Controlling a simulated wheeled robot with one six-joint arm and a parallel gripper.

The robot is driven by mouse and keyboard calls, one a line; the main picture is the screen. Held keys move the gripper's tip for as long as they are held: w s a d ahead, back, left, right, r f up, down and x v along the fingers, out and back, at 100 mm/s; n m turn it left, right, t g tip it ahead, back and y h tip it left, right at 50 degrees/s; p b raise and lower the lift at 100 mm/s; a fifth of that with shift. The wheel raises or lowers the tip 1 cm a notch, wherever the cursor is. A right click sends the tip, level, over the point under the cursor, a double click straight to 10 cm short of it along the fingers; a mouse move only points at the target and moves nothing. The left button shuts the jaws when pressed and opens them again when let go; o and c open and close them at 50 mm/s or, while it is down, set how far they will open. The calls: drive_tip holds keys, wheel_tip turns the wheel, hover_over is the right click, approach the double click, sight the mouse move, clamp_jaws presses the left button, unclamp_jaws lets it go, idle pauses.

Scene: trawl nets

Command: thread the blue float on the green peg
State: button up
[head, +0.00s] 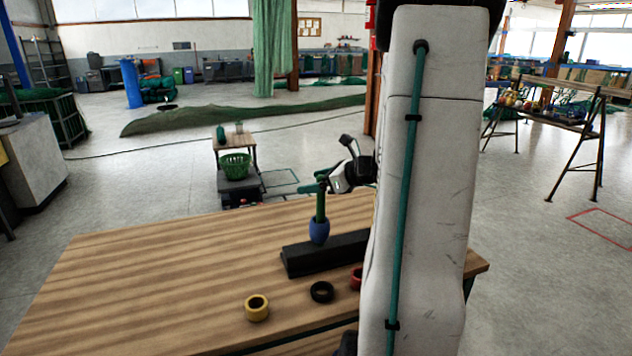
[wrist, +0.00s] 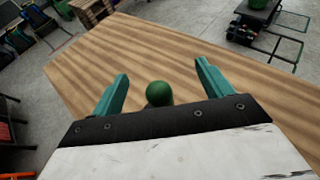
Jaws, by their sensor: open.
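The blue float (head: 319,232) is around the lower part of the upright green peg (head: 320,205), down at the black base (head: 300,265) on the table. Whether it rests fully on the base is hard to tell. My gripper (head: 312,183) is at the top of the peg, above and apart from the float, with teal fingers open and empty. In the wrist view the round green tip of the peg (wrist: 159,93) shows between the spread fingers of my gripper (wrist: 161,70). The float is hidden in the wrist view.
On the wooden table (head: 160,270) lie a yellow ring (head: 256,308), a black ring (head: 322,291) and a red ring (head: 356,279), partly hidden by my arm. The table's left side is clear. A green basket (head: 234,166) stands beyond the table.

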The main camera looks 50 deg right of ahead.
drive_tip(key=v, duration=0.7)
drive_tip(key=shift+s, duration=0.35)
drive_tip(key=shift+d+r, duration=0.1)
drive_tip(key=shift+c, duration=0.5)
idle(0.9)
